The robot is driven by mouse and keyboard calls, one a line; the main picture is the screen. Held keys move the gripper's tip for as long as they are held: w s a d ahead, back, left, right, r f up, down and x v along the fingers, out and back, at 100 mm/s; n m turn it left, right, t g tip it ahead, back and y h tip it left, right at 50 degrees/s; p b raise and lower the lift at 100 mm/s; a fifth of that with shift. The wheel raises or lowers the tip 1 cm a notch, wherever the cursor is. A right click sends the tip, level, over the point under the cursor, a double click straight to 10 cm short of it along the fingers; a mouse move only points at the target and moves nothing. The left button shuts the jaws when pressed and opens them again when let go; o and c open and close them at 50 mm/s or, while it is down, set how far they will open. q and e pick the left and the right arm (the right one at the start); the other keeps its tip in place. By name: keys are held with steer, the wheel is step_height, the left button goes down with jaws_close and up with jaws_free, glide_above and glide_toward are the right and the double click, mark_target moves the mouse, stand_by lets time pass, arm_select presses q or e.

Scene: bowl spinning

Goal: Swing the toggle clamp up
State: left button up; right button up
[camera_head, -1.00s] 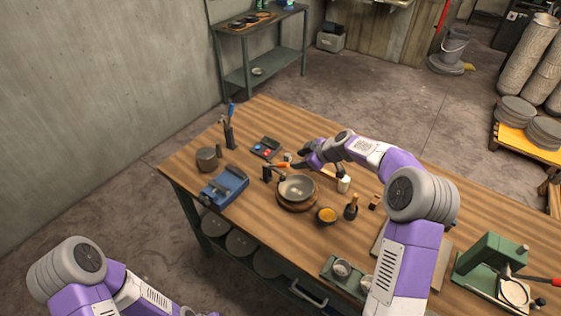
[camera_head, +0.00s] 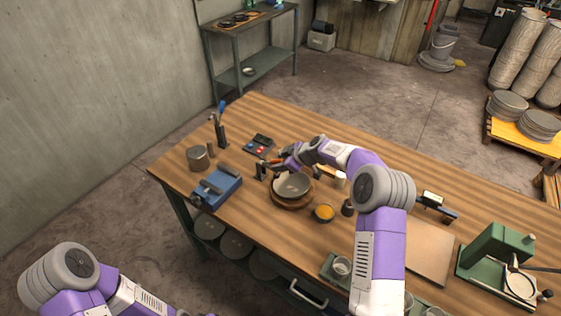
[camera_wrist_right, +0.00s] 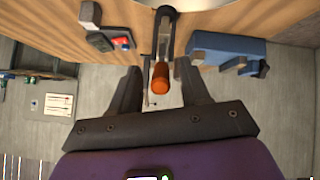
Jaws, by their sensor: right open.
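The toggle clamp (camera_head: 261,171) is a small dark upright bracket at the left edge of the metal bowl (camera_head: 292,185). In the right wrist view its orange handle (camera_wrist_right: 160,78) points down the picture from the dark clamp bracket (camera_wrist_right: 165,24). My right gripper (camera_head: 277,164) is at the clamp in the head view and partly hides the handle. In the right wrist view my right gripper (camera_wrist_right: 158,82) is open, with one finger on each side of the handle and gaps visible between. My left arm shows at the lower left; its gripper is out of view.
The bowl rests on a round wooden base. A blue vise (camera_head: 217,187) and a grey pot (camera_head: 198,158) stand left of the clamp. A small control box (camera_head: 258,144) lies behind it. A cup of orange powder (camera_head: 324,212) stands right of the bowl.

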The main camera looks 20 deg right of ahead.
steer(key=shift+w+a+f, duration=0.1)
steer(key=shift+w+f, duration=0.05)
steer(key=shift+w, duration=0.05)
jaws_close()
stand_by(0.4)
